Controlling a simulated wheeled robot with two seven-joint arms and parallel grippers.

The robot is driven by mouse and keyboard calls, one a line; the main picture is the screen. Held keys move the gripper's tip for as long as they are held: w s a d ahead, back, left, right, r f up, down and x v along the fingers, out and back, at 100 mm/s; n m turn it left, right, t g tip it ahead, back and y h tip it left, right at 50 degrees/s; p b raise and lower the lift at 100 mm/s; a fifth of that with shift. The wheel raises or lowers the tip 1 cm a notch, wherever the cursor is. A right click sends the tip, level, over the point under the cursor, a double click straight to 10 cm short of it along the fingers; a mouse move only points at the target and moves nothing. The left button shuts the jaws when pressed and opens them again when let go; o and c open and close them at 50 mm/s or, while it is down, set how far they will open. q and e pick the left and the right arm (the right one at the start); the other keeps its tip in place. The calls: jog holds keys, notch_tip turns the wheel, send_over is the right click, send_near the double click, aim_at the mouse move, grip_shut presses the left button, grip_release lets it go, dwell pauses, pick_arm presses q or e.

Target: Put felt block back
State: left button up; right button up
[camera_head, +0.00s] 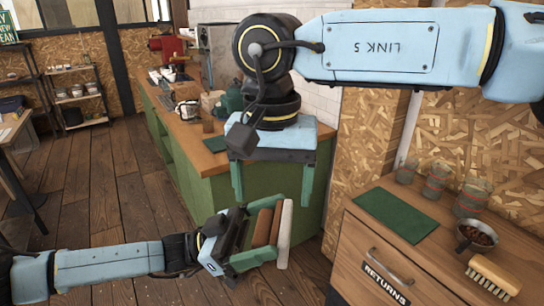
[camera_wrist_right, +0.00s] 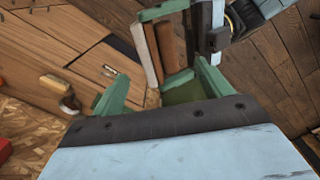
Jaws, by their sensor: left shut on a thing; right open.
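My left gripper (camera_head: 268,233) is shut on the felt block, which has a brown body (camera_head: 263,228) and a pale off-white face (camera_head: 285,234). It holds the block upright, above the floor in front of the green counter. My right gripper (camera_head: 272,186) is above it, pointing down, with its green fingers spread and empty. In the right wrist view the felt block (camera_wrist_right: 142,52) and the left gripper's green fingers show beyond my open right fingers (camera_wrist_right: 160,92). The right gripper is apart from the block in the head view.
A wooden cabinet (camera_head: 367,235) labelled RETURNS stands at right. On it are a green mat (camera_head: 397,214), several glasses, a bowl of beans (camera_head: 474,240) and a brush (camera_head: 493,277). The green mat is bare. A green counter (camera_head: 205,165) stands behind the grippers.

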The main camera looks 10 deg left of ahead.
aim_at(272, 225)
jog(key=shift+f, duration=2.75)
jog(key=shift+c, duration=0.5)
jog(key=c, duration=0.9)
pick_arm(q)
jog(key=o, duration=0.6)
pick_arm(e)
jog(key=shift+c, duration=0.4)
